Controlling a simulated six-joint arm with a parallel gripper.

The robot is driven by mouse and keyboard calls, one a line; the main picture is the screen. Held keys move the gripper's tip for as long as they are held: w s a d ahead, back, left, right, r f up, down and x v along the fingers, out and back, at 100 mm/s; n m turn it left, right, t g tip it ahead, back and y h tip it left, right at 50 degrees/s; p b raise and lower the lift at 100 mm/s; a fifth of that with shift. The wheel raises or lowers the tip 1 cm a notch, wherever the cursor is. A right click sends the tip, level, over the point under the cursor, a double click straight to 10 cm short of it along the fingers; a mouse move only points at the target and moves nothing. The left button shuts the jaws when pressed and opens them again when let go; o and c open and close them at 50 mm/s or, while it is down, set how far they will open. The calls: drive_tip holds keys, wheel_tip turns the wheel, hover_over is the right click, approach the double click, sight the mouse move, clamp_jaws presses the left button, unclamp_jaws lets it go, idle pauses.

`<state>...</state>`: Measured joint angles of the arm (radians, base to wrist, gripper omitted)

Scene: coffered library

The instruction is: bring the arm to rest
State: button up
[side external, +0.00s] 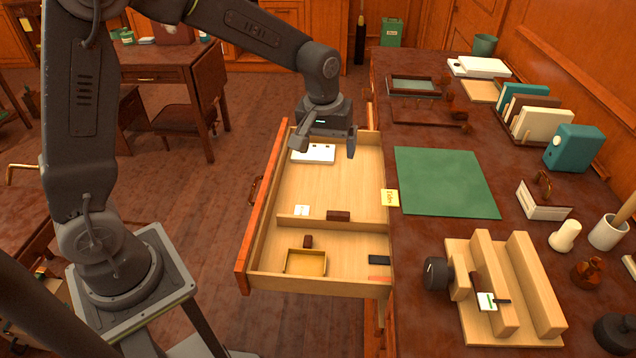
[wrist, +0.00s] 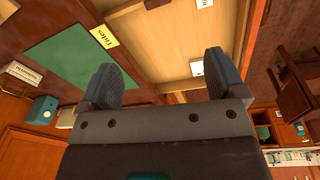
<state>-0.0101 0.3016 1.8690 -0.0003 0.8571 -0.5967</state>
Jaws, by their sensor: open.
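My gripper (side external: 329,146) is above the far part of an open desk drawer (side external: 340,184). It is open, with nothing between its fingers. In the wrist view my gripper's two fingers (wrist: 161,84) stand wide apart over the drawer's pale wooden floor (wrist: 160,52). A white card or box (side external: 313,153) lies in the drawer under and left of my gripper. My gripper appears clear of it.
The drawer also holds a dark red block (side external: 338,215), a small white piece (side external: 301,210) and a yellow tray (side external: 305,262). A green mat (side external: 447,182) lies on the desk (side external: 415,225). A wooden fixture (side external: 503,290) stands at the near right.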

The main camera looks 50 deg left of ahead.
drive_tip(key=s+r+m+t, duration=0.2)
drive_tip(key=s+r, duration=0.3)
drive_tip(key=s, duration=0.6)
drive_tip(key=s+r+m+t, duration=0.2)
drive_tip(key=s+r+m, duration=0.3)
drive_tip(key=s, duration=0.6)
drive_tip(key=shift+d+r, duration=0.15)
drive_tip(key=shift+d, duration=0.1)
